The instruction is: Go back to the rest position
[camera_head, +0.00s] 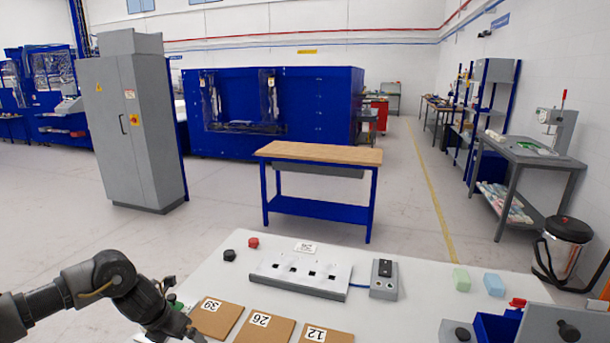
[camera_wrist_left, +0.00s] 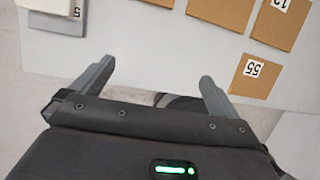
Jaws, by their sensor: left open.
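My left arm comes in from the left in the head view, with its gripper (camera_head: 180,331) low over the left front of the white table (camera_head: 420,270). In the left wrist view the left gripper (camera_wrist_left: 157,82) is open, its two fingers apart with nothing between them. Below the fingers are the table's edge and the grey floor. My right gripper does not show in either view.
Brown numbered squares 39 (camera_head: 216,316), 26 (camera_head: 265,330) and 12 lie near the gripper. Square 55 (camera_wrist_left: 257,76) lies right of the fingers in the wrist view. Behind are a socketed panel (camera_head: 300,275), a switch box (camera_head: 384,278), and green (camera_head: 461,280) and blue (camera_head: 494,284) blocks.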

